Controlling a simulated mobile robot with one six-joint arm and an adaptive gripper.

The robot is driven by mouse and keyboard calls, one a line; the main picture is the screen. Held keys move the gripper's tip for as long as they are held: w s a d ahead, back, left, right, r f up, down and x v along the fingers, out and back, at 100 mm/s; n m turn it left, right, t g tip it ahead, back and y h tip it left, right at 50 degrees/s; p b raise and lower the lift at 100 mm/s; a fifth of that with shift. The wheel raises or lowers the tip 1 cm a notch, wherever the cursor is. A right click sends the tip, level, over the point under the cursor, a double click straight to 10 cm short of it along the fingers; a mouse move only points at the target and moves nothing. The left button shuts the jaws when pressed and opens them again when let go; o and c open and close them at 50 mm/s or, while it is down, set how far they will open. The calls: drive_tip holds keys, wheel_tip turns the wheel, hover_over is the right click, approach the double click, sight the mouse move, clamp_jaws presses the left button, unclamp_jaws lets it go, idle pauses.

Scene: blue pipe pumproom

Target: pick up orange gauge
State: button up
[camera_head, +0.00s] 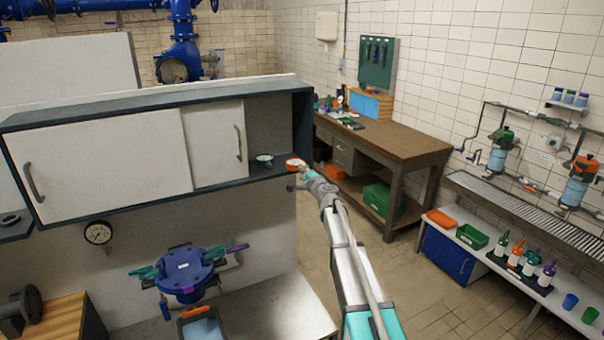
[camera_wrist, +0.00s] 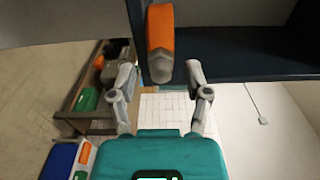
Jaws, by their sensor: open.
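The orange gauge (camera_head: 294,162) rests at the front edge of the cabinet's open compartment, near its right end. In the wrist view the orange gauge (camera_wrist: 160,28) is seen edge-on, with its grey stem pointing toward my gripper. My gripper (camera_head: 303,177) is right at the gauge in the head view and partly covers it. In the wrist view my gripper (camera_wrist: 160,72) is open, with one fingertip on each side of the grey stem. Gaps show between the stem and both fingers, and nothing is held.
A teal-rimmed gauge (camera_head: 265,158) lies left of the orange one on the same shelf. The cabinet's sliding door (camera_head: 212,147) and right side wall (camera_head: 302,125) bound the opening. A workbench (camera_head: 405,142) stands behind at right. A blue valve (camera_head: 188,272) is below left.

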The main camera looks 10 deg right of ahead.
drive_tip(key=shift+w+a, duration=0.1)
drive_tip(key=shift+w, duration=0.15)
drive_tip(key=shift+c, duration=0.3)
clamp_jaws()
drive_tip(key=shift+r, duration=0.1)
idle(0.4)
wheel_tip(320, 180, up, 2)
drive_tip(key=p, duration=0.2)
drive_tip(key=shift+r+p, duration=0.25)
drive_tip(key=shift+p, duration=0.05)
drive_tip(key=shift+s, duration=0.15)
